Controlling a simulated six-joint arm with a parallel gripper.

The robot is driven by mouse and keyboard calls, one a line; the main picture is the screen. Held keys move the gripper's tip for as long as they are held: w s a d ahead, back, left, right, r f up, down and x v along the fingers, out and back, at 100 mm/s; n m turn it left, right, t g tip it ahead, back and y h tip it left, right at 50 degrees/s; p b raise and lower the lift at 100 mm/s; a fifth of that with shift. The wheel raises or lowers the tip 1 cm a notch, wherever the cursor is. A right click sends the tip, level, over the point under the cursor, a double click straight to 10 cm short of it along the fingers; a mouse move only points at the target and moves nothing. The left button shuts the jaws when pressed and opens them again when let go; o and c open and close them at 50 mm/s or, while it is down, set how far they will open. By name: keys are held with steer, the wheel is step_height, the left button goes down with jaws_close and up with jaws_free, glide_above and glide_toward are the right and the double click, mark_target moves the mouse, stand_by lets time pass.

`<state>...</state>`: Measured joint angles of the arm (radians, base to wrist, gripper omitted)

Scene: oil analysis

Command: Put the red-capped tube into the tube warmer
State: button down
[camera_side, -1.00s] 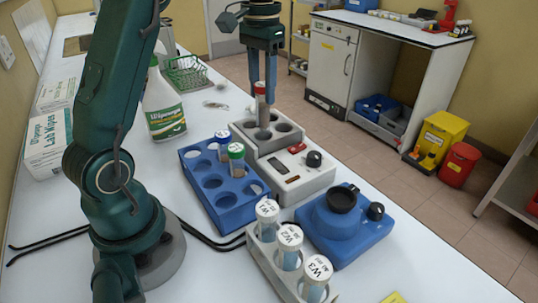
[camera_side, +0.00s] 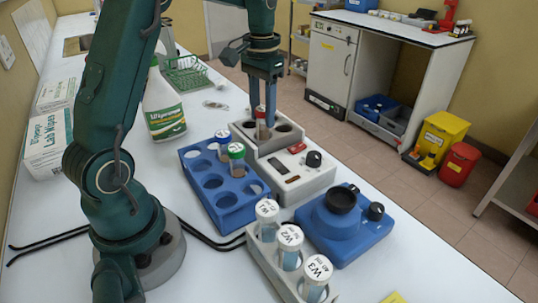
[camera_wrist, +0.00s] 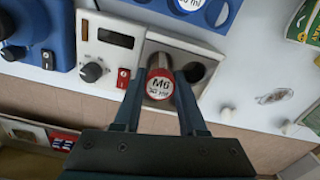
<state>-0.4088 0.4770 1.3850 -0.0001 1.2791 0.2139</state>
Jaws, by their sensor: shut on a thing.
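The red-capped tube (camera_side: 261,115) is upright between the fingers of my gripper (camera_side: 264,112), which is shut on it near the cap. Its lower part appears to be down inside a well of the tube warmer (camera_side: 305,178), the light grey block with a small display, red switch and black knob; the tube's bottom end is hidden. In the wrist view, the labelled red cap (camera_wrist: 160,87) sits between the two fingertips (camera_wrist: 158,100), over the warmer's metal block (camera_wrist: 157,44). An empty dark well (camera_wrist: 196,72) shows beside it.
A blue rack (camera_side: 228,207) with a green-capped tube (camera_side: 236,152) and a blue-capped tube (camera_side: 222,137) stands left of the warmer. A blue device (camera_side: 335,232) and a grey rack of white-capped tubes (camera_side: 268,262) are in front. A spray bottle (camera_side: 163,105) stands behind.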

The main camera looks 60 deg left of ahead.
steer(key=shift+c, duration=1.9)
jaws_free()
steer(key=shift+r, duration=2.3)
steer(key=shift+d+r, duration=0.15)
steer(key=shift+r, duration=0.1)
steer(key=s+d+r+m+t, duration=0.2)
steer(key=s+d+r+t, duration=0.1)
steer(key=s+d+r, duration=0.4)
steer(key=s+d+f+t, duration=0.2)
steer(key=s+d+f, duration=0.3)
steer(key=s+f, duration=0.3)
steer(key=shift+d+f+t, duration=0.15)
steer(key=shift+d+t, duration=0.15)
